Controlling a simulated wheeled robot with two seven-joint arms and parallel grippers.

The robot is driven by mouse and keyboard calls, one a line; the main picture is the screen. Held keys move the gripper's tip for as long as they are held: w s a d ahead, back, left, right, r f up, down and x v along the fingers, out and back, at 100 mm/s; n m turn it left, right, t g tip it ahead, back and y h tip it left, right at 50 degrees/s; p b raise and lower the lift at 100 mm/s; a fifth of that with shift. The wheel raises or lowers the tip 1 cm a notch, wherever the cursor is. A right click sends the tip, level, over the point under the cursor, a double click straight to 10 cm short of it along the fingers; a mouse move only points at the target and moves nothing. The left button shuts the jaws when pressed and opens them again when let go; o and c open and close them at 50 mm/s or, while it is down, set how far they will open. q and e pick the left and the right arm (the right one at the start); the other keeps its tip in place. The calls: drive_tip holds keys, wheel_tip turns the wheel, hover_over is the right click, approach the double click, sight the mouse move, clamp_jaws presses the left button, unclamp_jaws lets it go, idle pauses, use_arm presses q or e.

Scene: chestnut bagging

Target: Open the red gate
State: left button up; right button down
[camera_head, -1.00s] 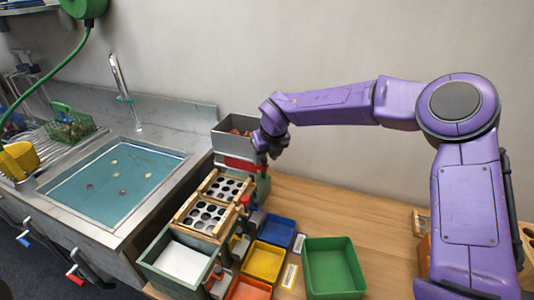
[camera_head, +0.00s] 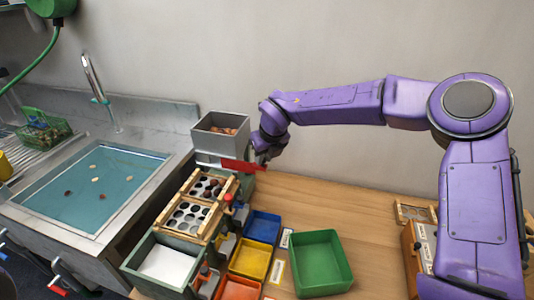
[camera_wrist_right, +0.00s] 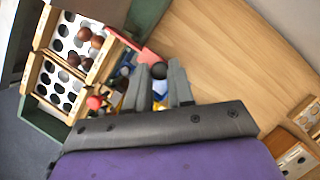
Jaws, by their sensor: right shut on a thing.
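The red gate (camera_head: 241,166) is a flat red bar at the foot of the grey hopper (camera_head: 221,143), sticking out to its right. Brown chestnuts (camera_head: 228,130) lie in the hopper. My right gripper (camera_head: 262,158) is shut on the right end of the gate. In the right wrist view the gripper (camera_wrist_right: 160,88) has its fingers close together, with part of the red gate (camera_wrist_right: 148,56) just beyond them. Several chestnuts (camera_wrist_right: 95,40) lie on the upper perforated plate below the hopper. My left gripper is not in view.
Below the hopper, wood-framed perforated plates (camera_head: 188,216) lead down to a green box with a white floor (camera_head: 167,263). Blue (camera_head: 263,225), yellow (camera_head: 250,260) and green (camera_head: 322,262) trays stand on the wooden table. A water-filled sink (camera_head: 90,188) is at left.

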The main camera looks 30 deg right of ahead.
drive_tip(key=c, duration=1)
unclamp_jaws()
drive_tip(key=shift+w+a, duration=0.1)
drive_tip(key=b+v, duration=0.1)
drive_tip(key=v, duration=0.9)
drive_tip(key=shift+s+r+b, duration=0.25)
drive_tip(key=shift+b, duration=0.15)
drive_tip(key=shift+r, duration=0.1)
